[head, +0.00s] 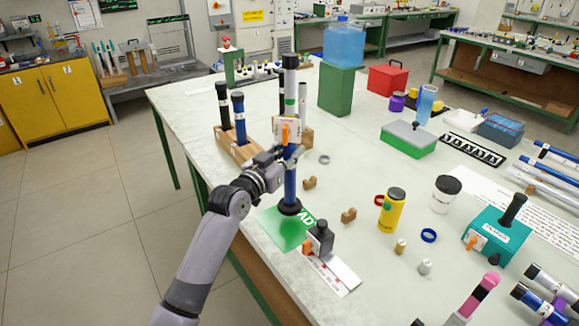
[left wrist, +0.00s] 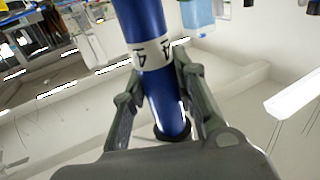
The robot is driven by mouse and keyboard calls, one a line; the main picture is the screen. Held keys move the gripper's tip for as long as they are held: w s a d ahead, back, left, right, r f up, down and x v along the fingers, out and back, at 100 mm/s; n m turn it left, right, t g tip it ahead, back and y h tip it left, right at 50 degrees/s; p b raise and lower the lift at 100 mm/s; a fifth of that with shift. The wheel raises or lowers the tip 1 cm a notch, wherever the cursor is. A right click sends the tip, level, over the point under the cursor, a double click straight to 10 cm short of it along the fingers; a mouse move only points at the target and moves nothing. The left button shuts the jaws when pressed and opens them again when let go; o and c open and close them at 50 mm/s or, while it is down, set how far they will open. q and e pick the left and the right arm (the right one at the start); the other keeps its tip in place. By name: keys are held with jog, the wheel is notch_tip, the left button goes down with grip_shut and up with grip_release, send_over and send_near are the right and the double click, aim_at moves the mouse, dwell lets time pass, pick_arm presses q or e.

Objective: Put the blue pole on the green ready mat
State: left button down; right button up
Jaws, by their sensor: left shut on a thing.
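The blue pole (head: 290,182) stands upright in my left gripper (head: 290,154), with its wide black foot (head: 289,206) at the bottom. In the head view the foot overlaps the far part of the green ready mat (head: 283,236); I cannot tell whether it touches the mat. The left wrist view shows the blue pole (left wrist: 145,25) with a white label band between the two fingers of my left gripper (left wrist: 155,82), which is shut on it. The gripper hides part of the pole in the head view. My right gripper is not in view.
A wooden rack (head: 235,146) with another dark blue pole (head: 239,118) stands behind. The table's left edge is near the mat.

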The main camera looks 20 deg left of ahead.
pick_arm(q)
jog(key=shift+f, duration=2.15)
jog(key=shift+f, duration=0.2)
jog(key=c, duration=1.3)
grip_release()
jog(key=b+v, duration=0.1)
jog(key=v, duration=1.1)
jog(key=shift+r, duration=0.15)
